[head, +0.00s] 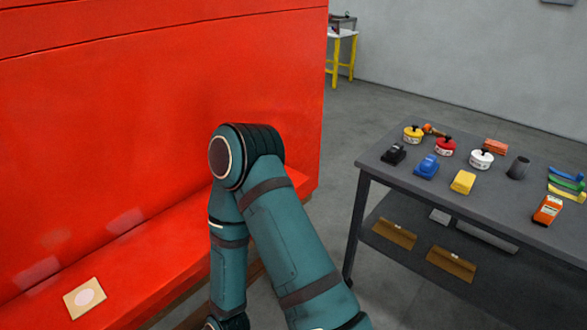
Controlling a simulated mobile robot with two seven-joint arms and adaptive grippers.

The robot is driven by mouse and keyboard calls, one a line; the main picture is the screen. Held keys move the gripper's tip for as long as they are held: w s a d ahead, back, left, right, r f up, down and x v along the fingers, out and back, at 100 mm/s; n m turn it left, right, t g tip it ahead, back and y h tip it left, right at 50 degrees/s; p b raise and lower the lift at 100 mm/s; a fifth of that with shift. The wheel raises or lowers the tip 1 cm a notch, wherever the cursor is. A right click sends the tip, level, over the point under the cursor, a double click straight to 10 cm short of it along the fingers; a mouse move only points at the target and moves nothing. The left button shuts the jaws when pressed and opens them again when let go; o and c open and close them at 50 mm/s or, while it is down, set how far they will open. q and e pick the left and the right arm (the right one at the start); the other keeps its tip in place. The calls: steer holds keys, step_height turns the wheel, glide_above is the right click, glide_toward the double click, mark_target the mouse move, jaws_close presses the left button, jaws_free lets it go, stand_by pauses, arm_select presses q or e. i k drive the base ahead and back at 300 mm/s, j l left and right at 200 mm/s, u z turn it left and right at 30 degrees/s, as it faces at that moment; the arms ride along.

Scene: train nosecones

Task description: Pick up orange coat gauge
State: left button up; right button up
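The orange coat gauge (547,210) is a small orange handheld device with a pale label or screen. It rests on the grey table (400,178) at the right, near the front edge. One of my teal arms rises from the bottom middle and bends at its elbow in front of the red surface. It is well to the left of the table and apart from the gauge. Its lower link runs out of the picture at the bottom. Neither gripper shows in the head view.
On the table are yellow (413,134), red (445,146) and white (481,159) round items, a blue item (427,167), a yellow block (463,182) and a dark cup (517,167). A large red body (120,120) fills the left. Clear floor (340,200) lies between.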

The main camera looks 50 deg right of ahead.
mark_target(548, 210)
steer(key=k+j+z, duration=0.1)
steer(key=z, duration=0.7)
steer(key=i+l+z, duration=0.1)
steer(key=z, duration=3.05)
steer(key=i+j+z, duration=0.1)
steer(key=j+z, duration=0.9)
steer(key=j, duration=0.9)
steer(key=i, duration=0.05)
